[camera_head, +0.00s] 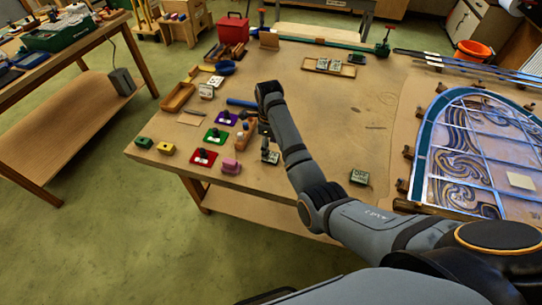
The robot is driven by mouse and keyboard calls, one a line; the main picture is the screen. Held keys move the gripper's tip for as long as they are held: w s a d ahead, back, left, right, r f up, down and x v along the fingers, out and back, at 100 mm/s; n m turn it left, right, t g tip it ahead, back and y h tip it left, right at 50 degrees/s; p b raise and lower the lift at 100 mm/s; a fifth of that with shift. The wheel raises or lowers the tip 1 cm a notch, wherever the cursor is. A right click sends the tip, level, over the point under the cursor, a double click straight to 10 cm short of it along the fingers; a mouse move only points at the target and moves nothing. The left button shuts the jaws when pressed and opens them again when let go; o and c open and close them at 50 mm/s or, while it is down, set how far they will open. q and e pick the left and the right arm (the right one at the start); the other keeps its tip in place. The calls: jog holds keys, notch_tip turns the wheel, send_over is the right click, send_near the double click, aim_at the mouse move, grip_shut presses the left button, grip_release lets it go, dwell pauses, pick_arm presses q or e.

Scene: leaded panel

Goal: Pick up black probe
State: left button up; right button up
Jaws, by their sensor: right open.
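I cannot tell which of these, if any, is the black probe. My right gripper (270,156) points down to the right of these squares, at the end of my grey arm. It is open, and I see nothing held in it. My arm hides part of the table behind it. My left gripper is not in view.
A pink piece (231,167), a yellow block (166,148) and a green block (144,142) lie near the table's front-left edge. A wooden tray (177,97) is farther back. The leaded panel (428,150) fills the right side. The table (350,115) is mostly bare right of my forearm.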

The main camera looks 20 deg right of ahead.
aim_at(271, 157)
jog(key=shift+w+f, duration=0.15)
jog(key=shift+f, duration=0.1)
jog(key=shift+w+f, duration=0.1)
jog(key=shift+f, duration=0.1)
jog(key=shift+d+f+p, duration=0.2)
jog(key=shift+f+p, duration=0.75)
jog(key=shift+f, duration=0.25)
jog(key=shift+s+f, duration=0.2)
jog(key=shift+f, duration=1)
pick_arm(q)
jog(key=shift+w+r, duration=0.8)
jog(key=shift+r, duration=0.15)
pick_arm(e)
jog(key=shift+w, duration=0.1)
jog(key=shift+c, duration=0.3)
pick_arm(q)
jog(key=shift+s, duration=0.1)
pick_arm(e)
jog(key=c, duration=1.2)
